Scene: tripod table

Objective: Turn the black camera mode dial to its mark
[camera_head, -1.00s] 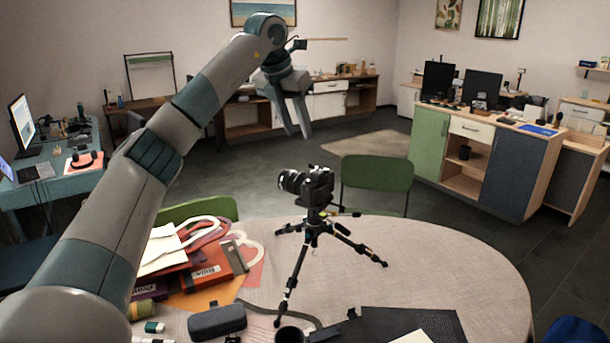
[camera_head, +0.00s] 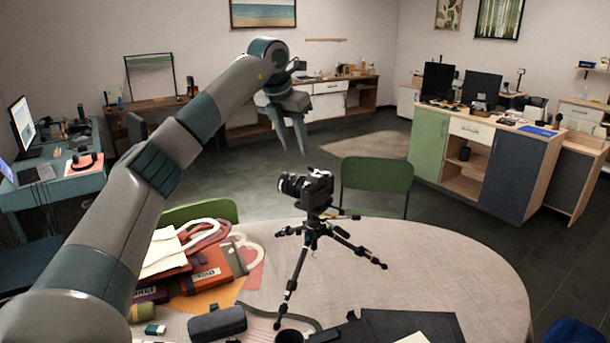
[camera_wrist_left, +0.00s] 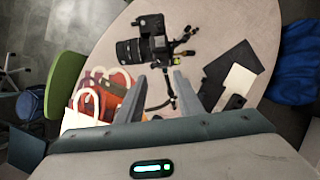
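A black camera (camera_head: 317,192) with its lens pointing left sits on top of a black tripod (camera_head: 312,236) on the round table. The left wrist view shows the camera (camera_wrist_left: 153,45) from above, beyond my fingertips. Its mode dial is too small to make out, and so is its mark. My left gripper (camera_head: 294,152) is open and empty, with its two fingers pointing down. It hangs in the air above the camera in the head view, apart from it. The left wrist view also shows the parted fingers (camera_wrist_left: 158,76). My right gripper is in neither view.
The round table (camera_head: 430,260) is bare at right. Red and orange folders (camera_head: 208,275), a dark case (camera_head: 217,322) and a black folder (camera_head: 425,325) lie around the tripod's left and front. A green chair (camera_head: 377,174) stands behind the table.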

